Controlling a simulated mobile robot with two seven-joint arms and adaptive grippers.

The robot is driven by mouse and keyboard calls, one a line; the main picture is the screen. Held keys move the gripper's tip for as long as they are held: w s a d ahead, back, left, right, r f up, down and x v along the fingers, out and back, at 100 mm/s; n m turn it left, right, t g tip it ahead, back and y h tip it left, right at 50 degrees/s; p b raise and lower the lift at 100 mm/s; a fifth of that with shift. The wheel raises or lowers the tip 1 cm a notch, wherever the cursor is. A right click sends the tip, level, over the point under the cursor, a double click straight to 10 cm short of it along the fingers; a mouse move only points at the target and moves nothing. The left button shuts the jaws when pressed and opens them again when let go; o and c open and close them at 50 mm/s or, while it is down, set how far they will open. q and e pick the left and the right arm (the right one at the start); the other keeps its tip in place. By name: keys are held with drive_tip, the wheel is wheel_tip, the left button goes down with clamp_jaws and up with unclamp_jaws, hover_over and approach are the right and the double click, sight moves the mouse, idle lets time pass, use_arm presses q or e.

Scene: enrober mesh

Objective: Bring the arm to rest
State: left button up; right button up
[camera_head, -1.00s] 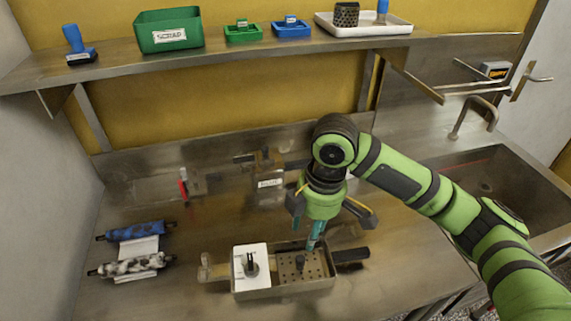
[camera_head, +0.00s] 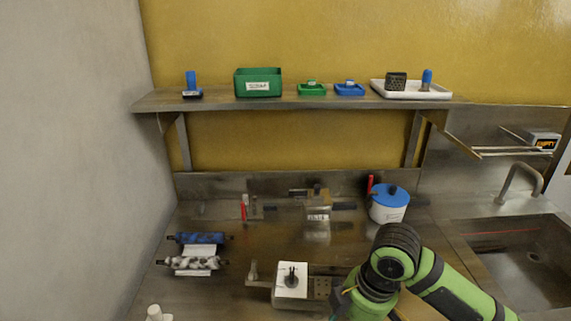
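My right arm (camera_head: 430,275) comes in from the lower right in the head view, green with dark joint bands. Its wrist hangs over the right end of a metal fixture (camera_head: 262,284) on the bench. The fixture carries a white plate (camera_head: 292,281) with a dark knob; its right end is hidden behind my arm. The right gripper's fingertips are cut off or hidden at the bottom edge, so its opening does not show. My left gripper is out of the picture.
A steel bench (camera_head: 225,288) holds two rollers (camera_head: 198,239), a metal block (camera_head: 317,205) and a blue-lidded white pot (camera_head: 389,205). A shelf (camera_head: 300,103) above carries a green scrap bin (camera_head: 258,83), small trays and a white tray (camera_head: 412,94). A sink (camera_head: 525,250) is at right.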

drive_tip(key=s+a+f+m+t+y, duration=0.2)
drive_tip(key=s+a+f+m, duration=0.2)
drive_tip(key=f, duration=0.3)
drive_tip(key=s+d+f+m+h, duration=0.4)
drive_tip(key=s+d+f+m, duration=0.45)
drive_tip(key=s+d, duration=0.35)
wheel_tip(320, 180, down, 23)
drive_tip(key=s, duration=0.2)
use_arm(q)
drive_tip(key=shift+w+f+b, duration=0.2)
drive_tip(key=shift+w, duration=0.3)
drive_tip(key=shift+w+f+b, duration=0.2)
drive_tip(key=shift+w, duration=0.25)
use_arm(e)
drive_tip(key=s+d+f+g, duration=0.1)
drive_tip(key=s+d+f, duration=0.1)
drive_tip(key=s+f, duration=1.1)
drive_tip(key=shift+s+d+f+g, duration=0.25)
drive_tip(key=shift+s+f+g, duration=0.1)
drive_tip(key=shift+s, duration=0.35)
